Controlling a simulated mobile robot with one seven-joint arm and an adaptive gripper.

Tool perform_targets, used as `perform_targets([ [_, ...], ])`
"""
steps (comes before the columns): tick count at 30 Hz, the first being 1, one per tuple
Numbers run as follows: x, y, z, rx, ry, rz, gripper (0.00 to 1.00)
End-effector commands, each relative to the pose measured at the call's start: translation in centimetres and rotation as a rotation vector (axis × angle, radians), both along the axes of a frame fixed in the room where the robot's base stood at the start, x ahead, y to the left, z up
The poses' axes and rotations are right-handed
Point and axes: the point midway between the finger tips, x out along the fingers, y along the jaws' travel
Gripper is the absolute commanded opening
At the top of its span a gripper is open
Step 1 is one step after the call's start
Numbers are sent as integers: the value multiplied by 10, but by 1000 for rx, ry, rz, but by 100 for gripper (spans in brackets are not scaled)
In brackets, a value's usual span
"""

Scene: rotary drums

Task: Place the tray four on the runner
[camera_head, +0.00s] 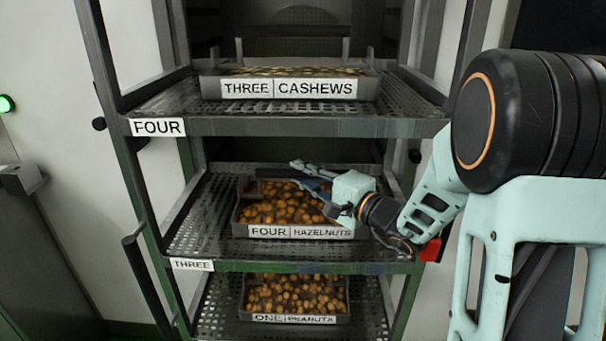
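Tray four (242,231), labelled "FOUR | HAZELNUTS" and filled with round brown nuts, sits on the middle perforated shelf, whose edge tag reads "THREE". My gripper (300,175) reaches in from the right, over the back part of this tray. Its fingers point left near a dark bar at the tray's back edge. The wrist covers the tray's right side, and I cannot tell whether the fingers touch the bar or are closed on it. I cannot tell for certain which part is the runner.
The upper shelf (300,126), tagged "FOUR", holds the tray (210,88) labelled "THREE | CASHEWS". The lower shelf holds the tray (345,318) labelled "ONE | PEANUTS". Dark rack posts (108,75) stand at both sides. Bare shelf shows left of tray four.

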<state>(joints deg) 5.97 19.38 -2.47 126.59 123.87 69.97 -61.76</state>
Motion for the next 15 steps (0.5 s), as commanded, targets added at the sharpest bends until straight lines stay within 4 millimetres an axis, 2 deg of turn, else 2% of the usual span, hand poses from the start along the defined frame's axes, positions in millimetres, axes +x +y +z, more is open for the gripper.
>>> perform_targets([
  [1,0,0,1,1,-1,0,24],
  [4,0,0,1,1,-1,0,33],
  [15,0,0,5,1,0,0,33],
])
